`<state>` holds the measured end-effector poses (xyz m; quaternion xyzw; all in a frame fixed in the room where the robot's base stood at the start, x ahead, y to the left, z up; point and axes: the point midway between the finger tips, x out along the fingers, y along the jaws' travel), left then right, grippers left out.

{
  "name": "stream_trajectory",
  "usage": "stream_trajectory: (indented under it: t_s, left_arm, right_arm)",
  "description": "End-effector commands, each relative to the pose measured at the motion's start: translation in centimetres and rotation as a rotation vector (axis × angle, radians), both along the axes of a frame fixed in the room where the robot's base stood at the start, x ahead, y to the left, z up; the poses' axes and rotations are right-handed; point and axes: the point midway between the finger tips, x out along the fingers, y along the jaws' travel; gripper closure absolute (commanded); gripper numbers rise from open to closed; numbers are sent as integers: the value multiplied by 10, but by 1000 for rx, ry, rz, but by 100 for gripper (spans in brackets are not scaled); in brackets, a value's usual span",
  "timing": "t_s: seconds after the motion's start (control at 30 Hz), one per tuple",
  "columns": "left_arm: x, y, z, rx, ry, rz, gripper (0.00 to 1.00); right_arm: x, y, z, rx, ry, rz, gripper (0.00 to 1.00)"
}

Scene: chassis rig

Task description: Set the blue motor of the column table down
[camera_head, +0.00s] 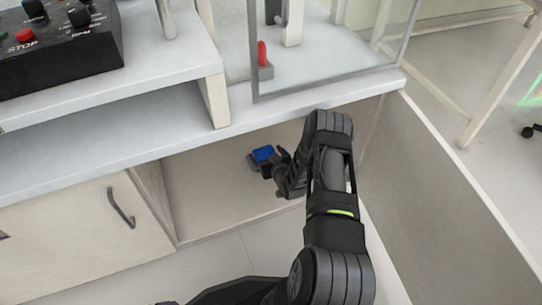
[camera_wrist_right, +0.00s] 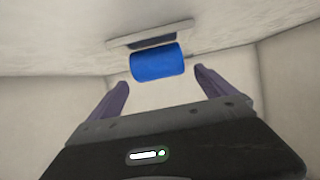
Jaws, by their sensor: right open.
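The blue motor (camera_head: 263,153) is inside the open lower compartment under the bench. In the right wrist view the blue motor (camera_wrist_right: 157,62) is a blue cylinder with a grey plate on its far side. My right gripper (camera_head: 272,161) reaches into the compartment close to the motor. In the right wrist view its two fingers (camera_wrist_right: 161,78) are apart, with the motor just beyond the tips and between their lines. I cannot tell whether a finger touches it. My left gripper is not seen.
The bench top (camera_head: 90,160) overhangs the compartment. An open door panel (camera_head: 450,200) stands at the right. A closed cabinet door with a handle (camera_head: 121,208) is on the left. A glass-sided case (camera_head: 330,75) and a black control box (camera_head: 60,45) sit above.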

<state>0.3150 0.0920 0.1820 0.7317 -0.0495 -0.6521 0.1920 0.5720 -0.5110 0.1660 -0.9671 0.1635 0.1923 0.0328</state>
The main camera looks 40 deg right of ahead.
Motion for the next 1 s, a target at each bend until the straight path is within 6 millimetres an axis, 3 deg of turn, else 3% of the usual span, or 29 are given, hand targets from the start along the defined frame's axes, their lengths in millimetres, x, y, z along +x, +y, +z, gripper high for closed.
stream_trajectory:
  t_s: [0.1,0.3,1.0]
  left_arm:
    - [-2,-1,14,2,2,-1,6]
    - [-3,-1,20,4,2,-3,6]
    - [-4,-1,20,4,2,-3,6]
  right_arm:
    - [-22,7,13,0,3,-2,6]
    - [-43,15,20,1,1,-1,6]
    - [-46,16,20,0,1,0,6]
